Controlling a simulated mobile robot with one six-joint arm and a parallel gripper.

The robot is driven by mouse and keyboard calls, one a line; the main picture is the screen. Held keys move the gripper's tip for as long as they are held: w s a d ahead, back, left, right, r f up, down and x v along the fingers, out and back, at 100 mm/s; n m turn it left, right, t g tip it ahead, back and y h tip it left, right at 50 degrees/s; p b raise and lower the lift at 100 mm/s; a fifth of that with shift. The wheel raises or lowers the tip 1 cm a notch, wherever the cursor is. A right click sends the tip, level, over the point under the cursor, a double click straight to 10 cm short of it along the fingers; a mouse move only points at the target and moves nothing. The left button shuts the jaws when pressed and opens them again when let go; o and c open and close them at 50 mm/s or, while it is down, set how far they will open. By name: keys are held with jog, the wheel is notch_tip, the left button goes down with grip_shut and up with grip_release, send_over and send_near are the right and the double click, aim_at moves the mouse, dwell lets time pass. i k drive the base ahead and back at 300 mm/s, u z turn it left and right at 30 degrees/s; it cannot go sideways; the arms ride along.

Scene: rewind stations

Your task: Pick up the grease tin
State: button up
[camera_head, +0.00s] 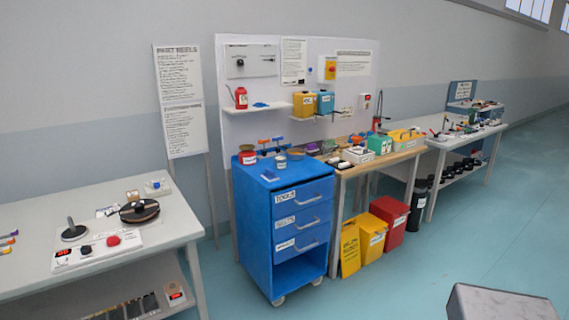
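Two small tins stand on top of the blue drawer cart (262,186) in the middle of the head view. One is a red tin (248,158) with a pale label at the cart's back left. The other is a small pale tin (281,163) nearer the cart's middle. The labels are too small to read, so I cannot tell which one is the grease tin. Both appear upright, with nothing holding them.
Orange and blue-handled items (272,146) stand behind the tins. A wooden workbench (350,172) adjoins the cart on the right. Yellow (350,248) and red (391,220) bins stand below it. A white table (165,238) is at left.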

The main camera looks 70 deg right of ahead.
aim_at(280, 162)
jog(key=z, duration=0.35)
jog(key=i, duration=0.7)
jog(key=z, duration=1.05)
jog(key=i, duration=0.65)
jog(key=z, duration=0.35)
